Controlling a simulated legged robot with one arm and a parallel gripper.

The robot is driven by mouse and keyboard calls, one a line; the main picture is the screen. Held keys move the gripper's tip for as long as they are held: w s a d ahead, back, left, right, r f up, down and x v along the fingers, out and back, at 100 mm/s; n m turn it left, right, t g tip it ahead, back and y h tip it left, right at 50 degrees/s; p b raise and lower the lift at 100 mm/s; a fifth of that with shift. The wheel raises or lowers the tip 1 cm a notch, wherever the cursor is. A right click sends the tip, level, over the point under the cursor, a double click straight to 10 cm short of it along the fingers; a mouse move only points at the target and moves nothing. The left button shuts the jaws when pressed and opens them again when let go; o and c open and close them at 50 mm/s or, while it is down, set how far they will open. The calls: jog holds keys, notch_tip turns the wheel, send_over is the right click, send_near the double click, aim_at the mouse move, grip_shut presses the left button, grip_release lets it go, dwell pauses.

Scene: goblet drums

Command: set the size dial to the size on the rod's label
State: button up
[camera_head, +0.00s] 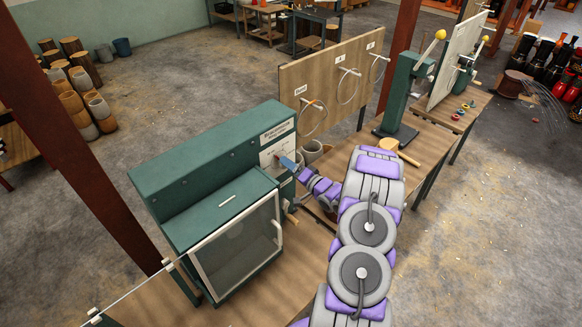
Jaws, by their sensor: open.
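A green machine (205,165) stands on the wooden bench, with a pale control panel (272,150) on its right end. The panel has printed text at the top, too small to read. My gripper (283,160) is at the panel, its blue tip close against the front. A small reddish mark shows beside the tip. The size dial cannot be made out; the gripper may cover it. A thin pale rod (130,293) lies across supports at the lower left. No readable label shows on it.
A glazed door (238,250) fronts the machine. Behind, a board (330,85) carries hanging rings and small signs. Drum shells (75,80) are stacked at the far left; open floor surrounds the bench.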

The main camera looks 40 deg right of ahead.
jog(key=s+d+b, duration=0.1)
jog(key=s+b, duration=0.2)
jog(key=s, duration=1.4)
jog(key=shift+s+d, duration=0.15)
jog(key=shift+f, duration=0.1)
